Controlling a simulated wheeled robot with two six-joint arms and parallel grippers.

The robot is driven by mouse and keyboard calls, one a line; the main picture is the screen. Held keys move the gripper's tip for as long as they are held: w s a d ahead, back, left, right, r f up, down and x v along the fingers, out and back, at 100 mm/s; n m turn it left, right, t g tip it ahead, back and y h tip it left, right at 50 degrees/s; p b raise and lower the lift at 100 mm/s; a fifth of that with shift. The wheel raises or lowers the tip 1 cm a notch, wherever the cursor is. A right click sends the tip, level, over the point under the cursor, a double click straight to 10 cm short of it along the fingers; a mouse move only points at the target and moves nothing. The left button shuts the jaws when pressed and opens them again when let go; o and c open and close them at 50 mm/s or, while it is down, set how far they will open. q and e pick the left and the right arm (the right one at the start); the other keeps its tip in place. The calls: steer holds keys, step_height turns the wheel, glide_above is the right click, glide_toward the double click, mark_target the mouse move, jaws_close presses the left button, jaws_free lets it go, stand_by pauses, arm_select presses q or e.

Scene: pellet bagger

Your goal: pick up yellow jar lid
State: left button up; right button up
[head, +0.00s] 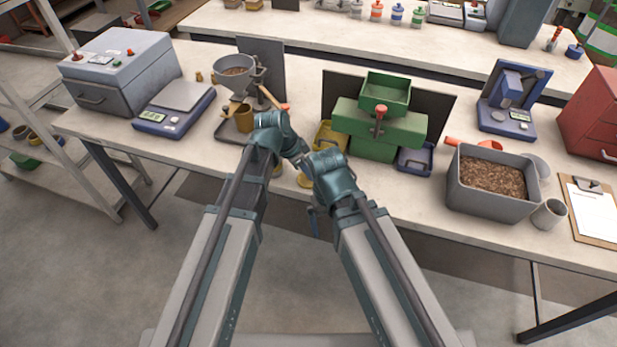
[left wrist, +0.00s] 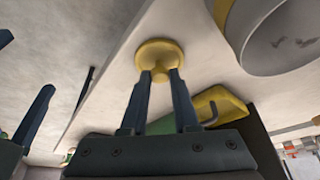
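The yellow jar lid (left wrist: 159,54) is a round disc with a small knob, seen in the left wrist view just beyond my left fingertips. My left gripper (left wrist: 160,76) has its two fingers on either side of the knob, with no clear gap, so it looks shut on it. In the head view a bit of yellow, likely the lid (head: 303,181), shows near the bench's front edge, between my two wrists; my arms hide most of it. My right gripper (head: 314,222) hangs before the bench edge; its opening is unclear.
A yellow bin (head: 331,138) and a green press (head: 379,127) stand behind my wrists. The feeder with a grey bowl (head: 238,70) is to the left. A grey open cylinder (left wrist: 285,35) is close by the lid in the left wrist view. A pellet tub (head: 490,210) stands at right.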

arm_select(q)
jaws_close()
steer(key=shift+r, duration=0.15)
arm_select(e)
steer(key=shift+r, duration=0.15)
arm_select(q)
step_height(320, 180, up, 10)
steer(key=p, duration=1)
arm_select(e)
step_height(320, 180, up, 10)
